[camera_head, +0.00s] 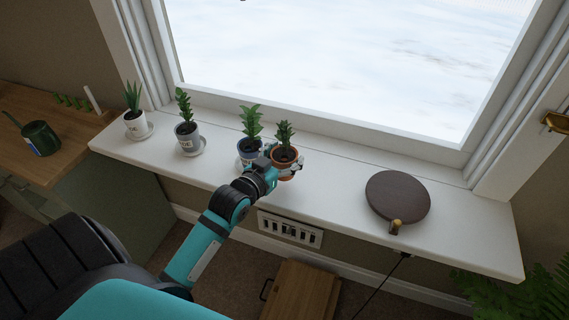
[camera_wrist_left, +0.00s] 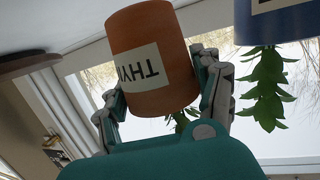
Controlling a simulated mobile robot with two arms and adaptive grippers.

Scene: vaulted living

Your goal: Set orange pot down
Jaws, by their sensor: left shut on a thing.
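The orange pot (camera_head: 284,158), with a green plant in it, is held by my left gripper (camera_head: 281,168) at the windowsill (camera_head: 335,185). In the left wrist view the orange pot (camera_wrist_left: 152,68) shows a pale label reading "THY" and sits between the two fingers of the gripper (camera_wrist_left: 160,90). The picture appears upside down there. The gripper hides much of the pot's lower part in the head view, so I cannot tell whether its base touches the sill. A bit of orange shows below the fingers. My right gripper is not in view.
A blue pot (camera_head: 246,157) stands close on the left of the orange pot. A round brown object (camera_head: 398,196) lies to the right. The sill between is clear.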

